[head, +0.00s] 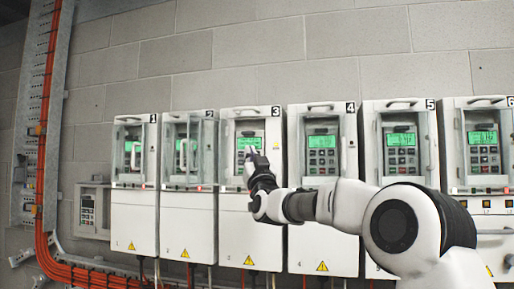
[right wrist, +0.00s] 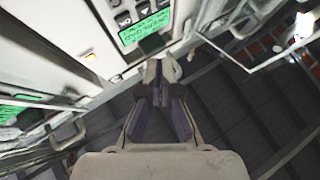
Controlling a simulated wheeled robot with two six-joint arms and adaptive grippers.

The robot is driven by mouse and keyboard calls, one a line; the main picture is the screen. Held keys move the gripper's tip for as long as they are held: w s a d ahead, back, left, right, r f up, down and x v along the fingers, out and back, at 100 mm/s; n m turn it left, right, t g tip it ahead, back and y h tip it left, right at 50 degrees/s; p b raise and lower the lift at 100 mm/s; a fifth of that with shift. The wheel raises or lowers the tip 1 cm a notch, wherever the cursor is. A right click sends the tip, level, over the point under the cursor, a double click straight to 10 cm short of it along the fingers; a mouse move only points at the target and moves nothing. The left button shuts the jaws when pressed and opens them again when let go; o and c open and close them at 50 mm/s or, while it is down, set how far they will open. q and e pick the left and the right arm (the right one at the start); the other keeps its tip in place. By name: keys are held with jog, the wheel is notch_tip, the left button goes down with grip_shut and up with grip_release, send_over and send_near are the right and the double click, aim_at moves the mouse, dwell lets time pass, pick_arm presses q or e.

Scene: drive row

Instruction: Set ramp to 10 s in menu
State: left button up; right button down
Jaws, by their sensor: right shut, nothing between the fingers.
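A row of white numbered drives hangs on the wall, each with a green display. My right gripper (head: 252,156) is shut and empty in front of the keypad of drive 3 (head: 251,212). Its fingertips cover the lower part of that keypad, just below the lit green display (head: 248,142). The display text is too small to read. I cannot tell whether the fingertips touch a key. My left gripper is not in view.
Drive 2 (head: 188,225) and drive 4 (head: 323,225) stand close on either side. Clear covers front drives 1 and 2. An orange cable run (head: 45,125) climbs the wall at left. A small grey box (head: 93,211) sits low beside it.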

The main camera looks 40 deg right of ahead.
jog(key=shift+w+d+p, duration=1.1)
jog(key=shift+w+d, duration=0.25)
jog(key=shift+d, duration=0.25)
jog(key=shift+d+r, duration=0.1)
jog(key=shift+w+d, duration=0.1)
jog(key=shift+w, duration=0.05)
jog(key=shift+w+d, duration=0.1)
jog(key=shift+d, duration=0.05)
